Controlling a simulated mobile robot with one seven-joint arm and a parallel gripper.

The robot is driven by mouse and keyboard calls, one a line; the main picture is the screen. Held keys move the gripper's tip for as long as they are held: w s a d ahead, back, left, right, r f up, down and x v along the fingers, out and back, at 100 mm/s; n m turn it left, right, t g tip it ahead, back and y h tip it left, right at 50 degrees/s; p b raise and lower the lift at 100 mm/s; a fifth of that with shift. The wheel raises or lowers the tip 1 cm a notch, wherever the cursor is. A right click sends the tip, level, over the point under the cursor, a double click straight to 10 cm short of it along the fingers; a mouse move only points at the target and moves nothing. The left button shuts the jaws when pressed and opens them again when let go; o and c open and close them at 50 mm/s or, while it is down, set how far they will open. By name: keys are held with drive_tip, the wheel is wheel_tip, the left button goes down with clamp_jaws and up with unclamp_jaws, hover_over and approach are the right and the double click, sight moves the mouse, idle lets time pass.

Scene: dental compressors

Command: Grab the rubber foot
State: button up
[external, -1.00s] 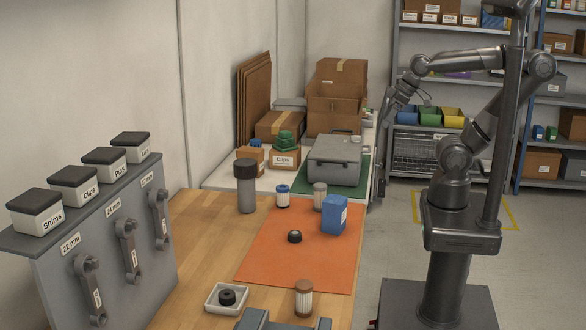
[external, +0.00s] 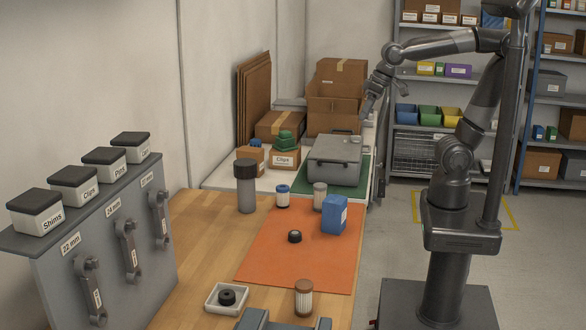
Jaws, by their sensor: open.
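Two small black round pieces could be the rubber foot, and I cannot tell which from here. One black piece (external: 295,236) lies on the orange mat (external: 270,265). The other black piece (external: 227,297) sits in a small white tray (external: 212,307) at the table's near part. My gripper (external: 366,110) is raised above the back of the table, near the cardboard boxes and the grey case, pointing down. It is open and empty, well apart from both black pieces.
A grey case (external: 334,160) lies behind. Much of the orange mat is clear.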

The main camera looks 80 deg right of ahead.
drive_tip(key=w+a+m+g, duration=0.2)
drive_tip(key=w+a, duration=0.7)
drive_tip(key=m+g, duration=0.2)
drive_tip(key=m, duration=0.2)
hover_over(295, 232)
wheel_tip(295, 232, down, 15)
drive_tip(key=shift+h, duration=0.3)
wheel_tip(295, 232, down, 10)
drive_tip(key=shift+a+f, duration=0.1)
drive_tip(key=shift+f, duration=0.05)
drive_tip(key=shift+c, duration=0.6)
drive_tip(key=c, duration=0.9)
drive_tip(key=shift+c, duration=0.2)
